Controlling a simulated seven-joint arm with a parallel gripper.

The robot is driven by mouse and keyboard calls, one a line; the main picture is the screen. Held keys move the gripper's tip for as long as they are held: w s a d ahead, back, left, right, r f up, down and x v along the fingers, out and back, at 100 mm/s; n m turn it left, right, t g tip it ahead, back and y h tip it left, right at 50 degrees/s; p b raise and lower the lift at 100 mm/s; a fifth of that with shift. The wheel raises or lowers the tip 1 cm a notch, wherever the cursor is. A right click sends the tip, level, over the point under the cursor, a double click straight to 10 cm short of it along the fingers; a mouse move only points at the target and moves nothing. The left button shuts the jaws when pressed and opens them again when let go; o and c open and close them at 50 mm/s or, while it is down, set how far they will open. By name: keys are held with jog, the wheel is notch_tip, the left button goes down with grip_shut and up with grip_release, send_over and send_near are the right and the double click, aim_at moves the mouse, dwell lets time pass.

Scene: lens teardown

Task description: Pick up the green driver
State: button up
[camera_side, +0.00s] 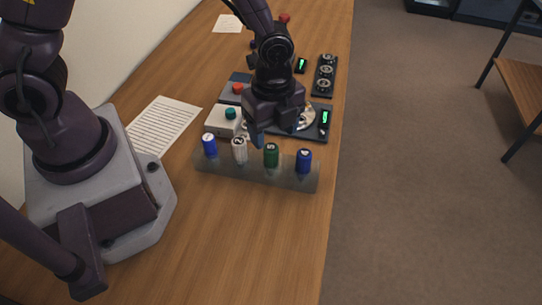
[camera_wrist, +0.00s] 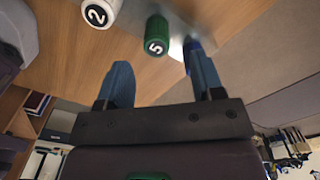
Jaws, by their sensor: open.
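The green driver (camera_side: 271,155) stands upright in a grey rack (camera_side: 222,173), between a white driver (camera_side: 239,150) and a blue driver (camera_side: 304,160). In the wrist view the green driver (camera_wrist: 156,37) shows a white 5 on its cap and lies just beyond the gap between my fingertips. My gripper (camera_wrist: 160,68) is open and empty, with blue fingers spread apart. In the side view my gripper (camera_side: 272,132) hangs just behind the rack, close to the green driver and apart from it. The rack hides the driver's lower end.
Another blue driver (camera_side: 209,145) stands at the rack's left end. In the wrist view the right finger partly covers a blue driver (camera_wrist: 190,47); the white driver (camera_wrist: 99,12) is marked 2. A box with a teal button (camera_side: 230,114) and a dark tray (camera_side: 318,133) stand behind the rack.

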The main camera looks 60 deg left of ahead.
aim_at(271, 147)
jog(key=f, duration=0.5)
jog(key=shift+s+f, duration=0.2)
jog(key=shift+f, duration=0.15)
jog(key=c, duration=1)
